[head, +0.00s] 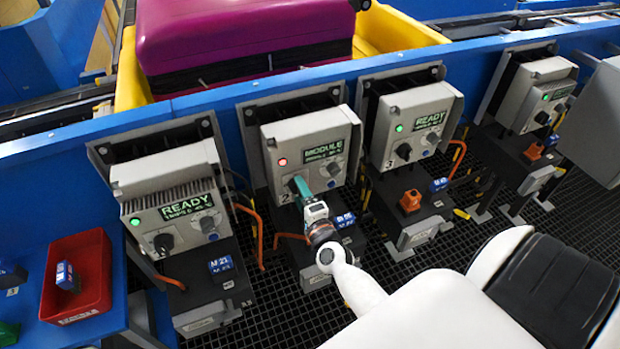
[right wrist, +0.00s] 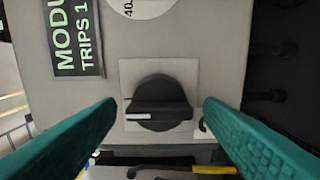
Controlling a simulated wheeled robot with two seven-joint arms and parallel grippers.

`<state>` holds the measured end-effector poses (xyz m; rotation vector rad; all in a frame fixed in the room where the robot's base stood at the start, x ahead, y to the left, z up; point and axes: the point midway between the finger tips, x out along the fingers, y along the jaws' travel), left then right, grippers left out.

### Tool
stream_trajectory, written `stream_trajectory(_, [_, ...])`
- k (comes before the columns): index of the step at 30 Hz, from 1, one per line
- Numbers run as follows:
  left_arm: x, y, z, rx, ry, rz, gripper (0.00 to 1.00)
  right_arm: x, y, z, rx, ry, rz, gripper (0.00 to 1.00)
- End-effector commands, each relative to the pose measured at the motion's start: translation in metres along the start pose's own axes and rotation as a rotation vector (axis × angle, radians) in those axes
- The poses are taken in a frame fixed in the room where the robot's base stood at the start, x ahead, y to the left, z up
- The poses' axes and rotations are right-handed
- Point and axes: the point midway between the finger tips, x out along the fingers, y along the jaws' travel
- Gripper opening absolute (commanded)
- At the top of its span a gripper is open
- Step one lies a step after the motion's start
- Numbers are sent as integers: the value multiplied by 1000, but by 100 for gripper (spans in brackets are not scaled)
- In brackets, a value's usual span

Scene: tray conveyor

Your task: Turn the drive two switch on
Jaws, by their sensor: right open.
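The drive two box (head: 318,150) is the grey unit marked 2, with a red lamp and a screen that begins "MODULE". Its black rotary switch (right wrist: 158,103) shows in the right wrist view on a pale square plate. The handle lies across that picture, with a white mark at its left end. In the head view my right gripper (head: 299,187) is at the lower left of the box front and hides the switch. In the right wrist view its green fingers (right wrist: 160,115) are open, one on each side of the switch, with gaps. My left gripper is not in view.
Drive three (head: 416,125) to the right and the left drive (head: 168,185) have green lamps and "READY" screens. A farther drive (head: 540,95) stands at right. Padlocks and tags sit on shelves below. A red bin (head: 75,275) is at lower left; a purple suitcase (head: 240,35) lies behind the rail.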

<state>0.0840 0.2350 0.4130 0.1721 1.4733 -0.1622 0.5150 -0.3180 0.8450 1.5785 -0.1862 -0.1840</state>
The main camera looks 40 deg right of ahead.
Motion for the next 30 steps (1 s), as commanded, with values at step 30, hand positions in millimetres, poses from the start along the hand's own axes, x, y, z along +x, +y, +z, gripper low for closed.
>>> stream_trajectory(30, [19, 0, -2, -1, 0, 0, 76, -110, -1, 0, 1, 0, -2, 62])
